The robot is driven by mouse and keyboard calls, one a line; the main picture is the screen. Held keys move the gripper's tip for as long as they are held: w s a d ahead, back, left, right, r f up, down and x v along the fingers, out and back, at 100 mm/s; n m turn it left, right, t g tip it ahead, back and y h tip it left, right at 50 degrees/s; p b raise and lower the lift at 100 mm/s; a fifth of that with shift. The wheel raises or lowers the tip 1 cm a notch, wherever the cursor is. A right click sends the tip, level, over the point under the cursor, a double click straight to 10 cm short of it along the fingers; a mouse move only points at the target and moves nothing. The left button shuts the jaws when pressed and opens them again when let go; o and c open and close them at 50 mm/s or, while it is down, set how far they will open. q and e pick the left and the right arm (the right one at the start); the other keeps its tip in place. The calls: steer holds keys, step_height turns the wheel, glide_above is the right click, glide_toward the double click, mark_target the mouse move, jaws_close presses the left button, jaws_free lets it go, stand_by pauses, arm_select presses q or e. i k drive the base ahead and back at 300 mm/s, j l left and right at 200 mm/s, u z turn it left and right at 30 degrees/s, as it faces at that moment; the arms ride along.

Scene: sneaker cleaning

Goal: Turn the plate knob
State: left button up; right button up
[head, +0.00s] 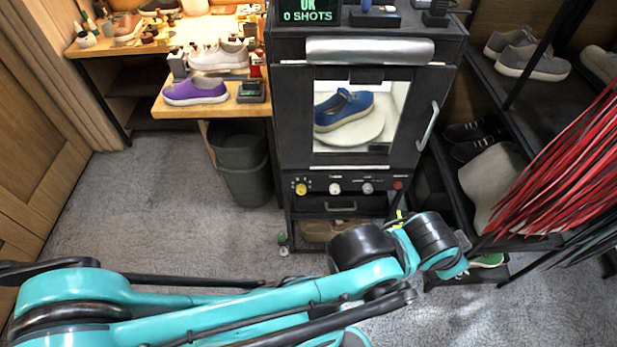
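A black cabinet (290,110) stands at the centre with a row of controls below its window. They are a yellow knob (301,189), a white knob (335,188), a grey knob (367,188) and a small red control (398,185). Their labels are too small to read, so I cannot tell which is the plate knob. Behind the window a blue shoe (345,108) sits on a round white plate (362,133). My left arm crosses the foreground below the controls, apart from them in the picture. No fingers of my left gripper show. My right gripper is not in view.
A vertical door handle (428,126) juts out at the cabinet's right. A dark bin (243,165) stands left of it, below a wooden bench (165,106) with shoes. A shoe rack (540,100) and hanging red strips (560,165) crowd the right. Carpet (150,200) is clear at left.

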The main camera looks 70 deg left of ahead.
mark_target(334, 188)
steer(key=u, duration=2.05)
